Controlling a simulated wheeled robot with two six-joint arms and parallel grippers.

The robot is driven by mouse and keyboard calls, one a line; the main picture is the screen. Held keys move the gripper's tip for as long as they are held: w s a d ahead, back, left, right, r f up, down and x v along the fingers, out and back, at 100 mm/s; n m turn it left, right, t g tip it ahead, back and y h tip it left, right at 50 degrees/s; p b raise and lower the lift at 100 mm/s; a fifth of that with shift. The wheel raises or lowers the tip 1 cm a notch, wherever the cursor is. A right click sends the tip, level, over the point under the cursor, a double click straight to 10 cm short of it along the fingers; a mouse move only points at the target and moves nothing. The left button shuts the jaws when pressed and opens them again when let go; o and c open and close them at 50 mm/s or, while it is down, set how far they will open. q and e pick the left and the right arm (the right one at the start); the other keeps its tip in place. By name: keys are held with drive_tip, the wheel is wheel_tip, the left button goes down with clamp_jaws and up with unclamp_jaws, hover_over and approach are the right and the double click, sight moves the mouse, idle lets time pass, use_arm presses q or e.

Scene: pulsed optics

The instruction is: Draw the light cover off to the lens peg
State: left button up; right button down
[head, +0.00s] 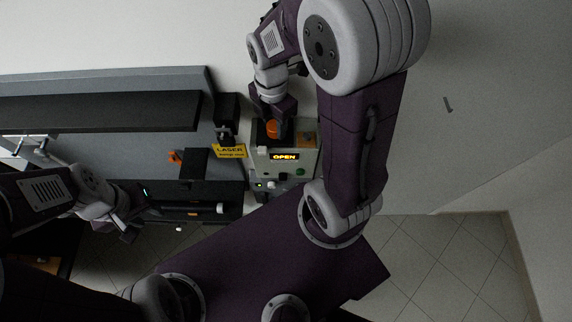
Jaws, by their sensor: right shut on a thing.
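A small orange cover (273,129), which looks like the light cover, is at the top of a pale control box (257,170) with a lit OPEN display (285,157). My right gripper (273,118) comes down from above and is shut on the orange cover. Whether the cover still touches the box is hard to tell. My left gripper (130,224) is at the lower left, away from the box, small and dark; its opening is unclear. I cannot pick out the lens peg for certain.
A yellow LASER sign (230,151) stands just left of the box, below a black block (227,107). A grey bench (100,80) with a long black bar (100,110) fills the left. A small orange-red part (175,157) lies on it. Tiled floor (450,260) is clear at lower right.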

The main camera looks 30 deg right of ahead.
drive_tip(key=shift+r+p, duration=3.1)
drive_tip(key=shift+r, duration=0.2)
drive_tip(key=shift+s+f, duration=0.1)
drive_tip(key=shift+f, duration=0.05)
